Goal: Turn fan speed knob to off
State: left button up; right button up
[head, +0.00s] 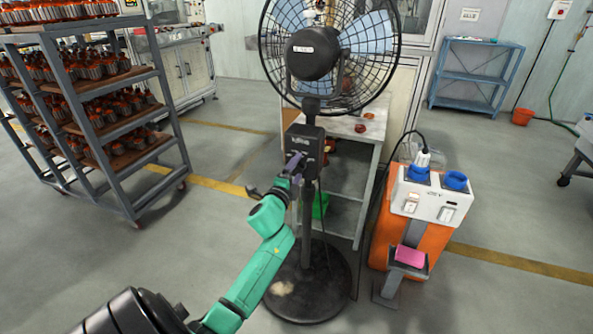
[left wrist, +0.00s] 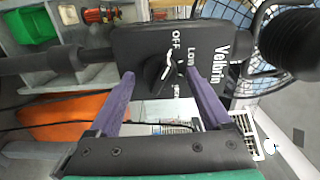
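The black pedestal fan (head: 316,55) stands in the middle of the head view, with its control box (head: 304,140) on the pole below the fan head. In the left wrist view the box shows sideways, and its black fan speed knob (left wrist: 162,72) has a white mark and printed OFF and LOW labels beside it. I cannot tell exactly which label the mark meets. My left gripper (head: 294,165) is at the front of the box. In the left wrist view its purple fingers (left wrist: 160,76) are apart, one on each side of the knob, with gaps visible. My right gripper is out of view.
A grey workbench (head: 345,185) stands behind the fan. An orange unit with a white top (head: 428,205) stands to the right. A rack of motor parts (head: 175,150) is at the left. The fan's round base (head: 325,290) sits on open floor.

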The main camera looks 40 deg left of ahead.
pick_arm(q)
jog(key=v, duration=1.4)
jog(key=shift+s, duration=0.3)
jog(key=shift+d+f, duration=0.1)
jog(key=shift+d, duration=0.05)
jog(key=s+d+f+n+g+h, duration=0.1)
jog(key=s+d+f+n+g, duration=0.15)
jog(key=f, duration=0.95)
jog(key=s+d+f+n+g+h, duration=0.1)
jog(key=d+f+n+g+h, duration=0.15)
jog(key=f, duration=0.95)
jog(key=s+d+f+n+g+h, duration=0.1)
jog(key=s+d+f+g, duration=0.15)
jog(key=f, duration=0.95)
jog(key=s+d+f+n+g, duration=0.25)
jog(key=s+f, duration=0.35)
jog(key=s, duration=0.3)
jog(key=s+d+f+n+g+h, duration=0.1)
jog(key=s+f+g, duration=0.2)
jog(key=s+f, duration=0.4)
jog(key=s+d+f+n+g, duration=0.25)
jog(key=s+f, duration=0.25)
jog(key=s, duration=0.5)
notch_tip(320, 180, up, 14)
jog(key=p, duration=1.3)
jog(key=shift+a+p, duration=0.25)
jog(key=shift+p, duration=0.1)
